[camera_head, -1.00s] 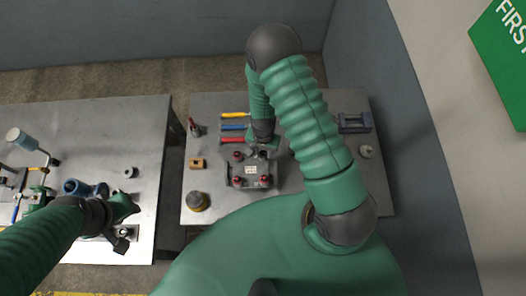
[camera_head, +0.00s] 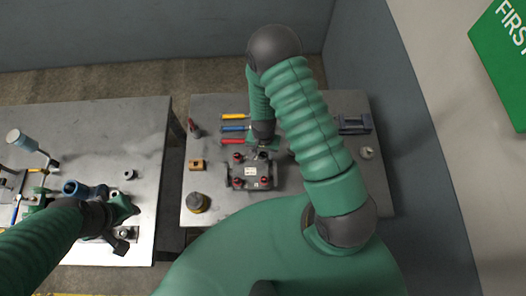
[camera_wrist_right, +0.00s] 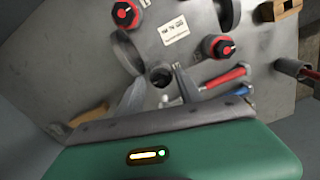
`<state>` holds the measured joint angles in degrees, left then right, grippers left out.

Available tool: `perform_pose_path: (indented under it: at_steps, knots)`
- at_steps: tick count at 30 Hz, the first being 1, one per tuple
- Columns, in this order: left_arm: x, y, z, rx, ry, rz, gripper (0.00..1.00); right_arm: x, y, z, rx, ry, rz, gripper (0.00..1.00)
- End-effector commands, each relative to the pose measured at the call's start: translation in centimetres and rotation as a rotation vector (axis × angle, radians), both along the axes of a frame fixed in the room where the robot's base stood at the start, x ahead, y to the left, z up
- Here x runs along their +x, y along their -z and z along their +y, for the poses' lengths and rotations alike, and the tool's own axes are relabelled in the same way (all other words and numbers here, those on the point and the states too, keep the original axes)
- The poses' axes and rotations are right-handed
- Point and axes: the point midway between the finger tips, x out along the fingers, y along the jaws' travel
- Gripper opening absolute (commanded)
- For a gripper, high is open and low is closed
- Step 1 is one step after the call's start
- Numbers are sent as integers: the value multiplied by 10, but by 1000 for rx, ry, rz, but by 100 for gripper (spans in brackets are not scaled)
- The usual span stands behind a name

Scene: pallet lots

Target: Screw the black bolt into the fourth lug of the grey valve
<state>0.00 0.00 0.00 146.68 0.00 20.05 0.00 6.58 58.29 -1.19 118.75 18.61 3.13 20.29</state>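The grey valve (camera_head: 252,184) lies on the right-hand table, with red-and-black bolts at three of its lugs (camera_head: 238,183). In the right wrist view the valve's label (camera_wrist_right: 175,30) and two of those bolts (camera_wrist_right: 219,46) show. A dark round piece (camera_wrist_right: 160,77) sits at the remaining lug, without red; I cannot tell if it is the black bolt or an empty hole. My right gripper (camera_wrist_right: 158,92) is open, its fingers apart either side of that lug. My left gripper (camera_head: 128,208) is over the left-hand table; its fingers are too small to read.
Yellow, blue and red-handled tools (camera_head: 233,141) lie just left of the right gripper. A wooden block (camera_head: 197,165), a round dark-and-yellow item (camera_head: 197,203) and a dark bracket (camera_head: 355,123) are also on this table. A gap separates the two tables.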

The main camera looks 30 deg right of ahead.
Motion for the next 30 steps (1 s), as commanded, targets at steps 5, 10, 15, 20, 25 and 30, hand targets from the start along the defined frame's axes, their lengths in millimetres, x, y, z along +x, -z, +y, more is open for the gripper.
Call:
perform_pose_path:
  at_steps: [5, 10, 15, 20, 25, 30]
  knots:
    - [0, 0, 0, 0, 0, 0, 36, 0, 0, 0, 0, 0, 0, 44]
    - [0, -5, 0, 0, 0, 0, 36, 1, -5, 0, 0, 0, -1, 44]
    - [0, -22, 0, 0, 0, 0, 36, 1, -27, 0, 0, 0, -1, 44]
    - [0, -37, 0, 0, 0, 0, 36, 0, -46, 0, 1, 0, -1, 44]
    - [0, -53, 0, 0, 0, 0, 36, 0, -66, 0, 0, 0, 0, 44]
    - [0, -55, 0, 0, 0, 0, 36, 1, -71, 0, 0, 0, 0, 44]
